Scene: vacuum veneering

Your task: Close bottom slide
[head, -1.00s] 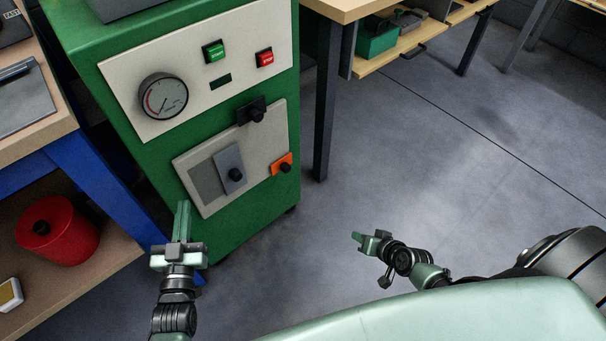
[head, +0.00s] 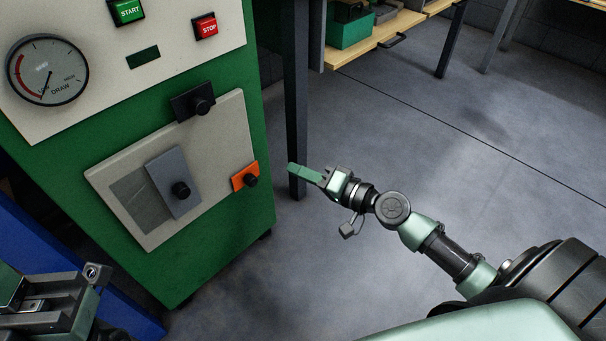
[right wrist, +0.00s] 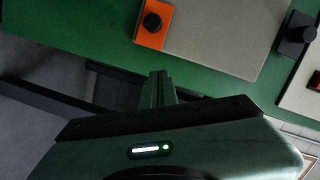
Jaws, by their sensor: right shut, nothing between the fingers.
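The valve panel (head: 215,135) on the green cabinet carries an orange slide with a black knob (head: 239,181) at its lower right corner, which I take as the bottom slide. The orange slide also shows in the right wrist view (right wrist: 149,38). A black slide (head: 182,107) sits on the panel's top edge. A grey plate with a knob (head: 169,172) partly covers a darker window. My right gripper (head: 293,169) is shut and empty, its tip right of the orange slide, apart from it. In the right wrist view its fingers (right wrist: 159,84) point toward the cabinet. My left gripper (head: 70,305) is cut off at lower left.
The cabinet (head: 190,270) also bears a gauge (head: 47,70), a green start button (head: 127,11) and a red stop button (head: 205,26). A dark table leg (head: 296,110) stands behind my right gripper. Open floor (head: 420,160) lies to the right.

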